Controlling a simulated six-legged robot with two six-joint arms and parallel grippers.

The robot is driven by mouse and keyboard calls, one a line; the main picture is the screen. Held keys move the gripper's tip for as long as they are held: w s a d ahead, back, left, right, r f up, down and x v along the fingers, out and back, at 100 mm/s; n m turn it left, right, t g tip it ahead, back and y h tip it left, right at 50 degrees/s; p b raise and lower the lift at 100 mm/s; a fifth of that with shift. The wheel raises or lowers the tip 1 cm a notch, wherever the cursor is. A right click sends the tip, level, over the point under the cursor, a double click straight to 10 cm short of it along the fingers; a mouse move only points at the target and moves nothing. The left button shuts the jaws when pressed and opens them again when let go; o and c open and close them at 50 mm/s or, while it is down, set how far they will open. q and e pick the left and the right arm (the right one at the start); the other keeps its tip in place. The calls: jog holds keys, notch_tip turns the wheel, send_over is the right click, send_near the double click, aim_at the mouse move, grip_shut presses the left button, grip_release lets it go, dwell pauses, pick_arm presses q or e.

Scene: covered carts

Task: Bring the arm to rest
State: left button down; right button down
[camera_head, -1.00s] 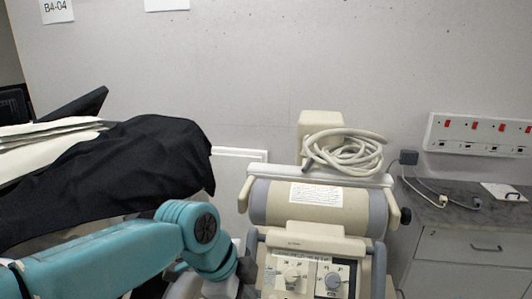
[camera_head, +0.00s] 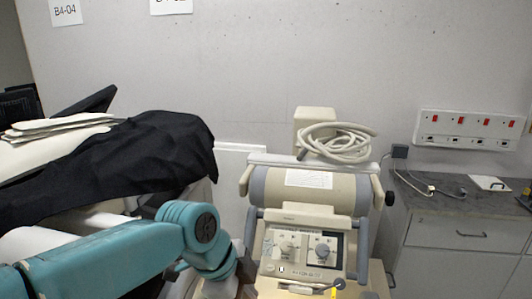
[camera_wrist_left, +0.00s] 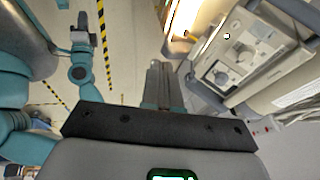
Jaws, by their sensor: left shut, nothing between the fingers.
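My left arm (camera_head: 110,259) is teal and comes in from the left in the head view. It bends at a round joint low in the middle, and its gripper cannot be made out there. In the left wrist view my left gripper (camera_wrist_left: 155,88) points away from the camera, with its fingers together and nothing between them. The floor lies beyond it, and the cream machine is to its right. My right gripper is not seen in the head view. Teal limbs of my own body show at the left of the wrist view.
A cream machine (camera_head: 310,189) with knobs and a coiled hose (camera_head: 337,143) stands right of my arm. A black cloth (camera_head: 130,163) drapes a cart at left. A grey cabinet (camera_head: 455,235) stands at right. Yellow-black tape (camera_wrist_left: 104,45) marks the floor.

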pick_arm(q)
jog(key=s+a+f+n, duration=0.15)
jog(key=f+n, duration=0.25)
jog(key=f, duration=0.5)
jog(key=s+a+f+n+g+b, duration=0.1)
jog(key=a+f+n, duration=0.15)
jog(key=f, duration=0.75)
jog(key=s+a+f+n, duration=0.1)
jog(key=f+n, duration=0.4)
jog(key=f, duration=0.4)
jog(key=s+a+f+n+g+b, duration=0.1)
jog(key=s+a+f+n, duration=0.3)
jog(key=s+f+n, duration=0.6)
jog(key=s+f, duration=0.3)
jog(key=s, duration=0.2)
jog(key=shift+s+f, duration=0.3)
jog(key=shift+f, duration=0.1)
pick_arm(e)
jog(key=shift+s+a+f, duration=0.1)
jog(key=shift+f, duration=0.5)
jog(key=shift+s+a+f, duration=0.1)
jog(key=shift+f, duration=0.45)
pick_arm(q)
jog(key=shift+w+d+n, duration=0.1)
jog(key=shift+n, duration=0.15)
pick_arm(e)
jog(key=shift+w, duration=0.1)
